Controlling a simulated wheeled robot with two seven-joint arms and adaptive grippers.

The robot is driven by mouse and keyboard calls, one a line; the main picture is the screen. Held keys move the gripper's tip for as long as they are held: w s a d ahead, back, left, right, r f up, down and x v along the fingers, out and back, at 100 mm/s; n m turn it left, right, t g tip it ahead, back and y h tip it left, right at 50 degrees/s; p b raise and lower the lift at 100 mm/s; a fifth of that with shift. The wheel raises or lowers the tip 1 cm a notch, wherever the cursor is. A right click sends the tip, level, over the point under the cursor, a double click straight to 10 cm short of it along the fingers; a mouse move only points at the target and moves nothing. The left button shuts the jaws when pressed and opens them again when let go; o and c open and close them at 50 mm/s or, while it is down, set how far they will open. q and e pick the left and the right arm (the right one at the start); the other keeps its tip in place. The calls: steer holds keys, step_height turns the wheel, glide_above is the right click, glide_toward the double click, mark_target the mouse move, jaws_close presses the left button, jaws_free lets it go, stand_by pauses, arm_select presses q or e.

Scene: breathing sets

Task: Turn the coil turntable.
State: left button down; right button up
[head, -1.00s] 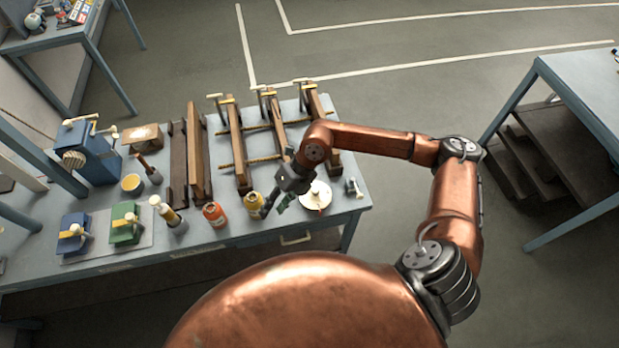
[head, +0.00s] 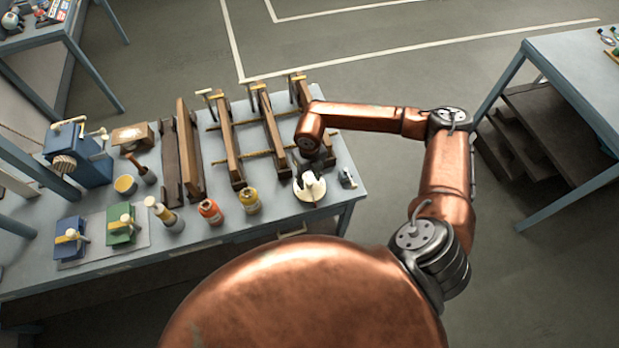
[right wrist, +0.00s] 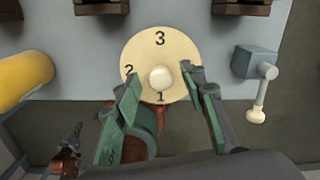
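The coil turntable (head: 300,193) is a cream disc near the right front corner of the workbench. In the right wrist view the turntable (right wrist: 160,52) shows the numbers 1, 2 and 3 and a round pale knob (right wrist: 161,79) at its middle. My right gripper (right wrist: 160,82) is open, with its green-padded fingers on either side of the knob and visible gaps to it. The number 1 lies between the fingers, below the knob. In the head view the forearm and wrist hide much of the right gripper. My left gripper is not in view.
A small grey block with a crank (head: 347,178) stands right of the turntable. A yellow jar (head: 250,202) and an orange jar (head: 210,212) stand to its left. Wooden clamp frames (head: 232,150) lie behind. The floor beyond the bench is clear.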

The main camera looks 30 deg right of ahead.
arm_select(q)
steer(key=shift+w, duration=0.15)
arm_select(e)
steer(key=c, duration=0.3)
jaws_close()
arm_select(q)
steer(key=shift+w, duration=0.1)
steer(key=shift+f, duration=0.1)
arm_select(e)
steer(key=shift+f, duration=0.1)
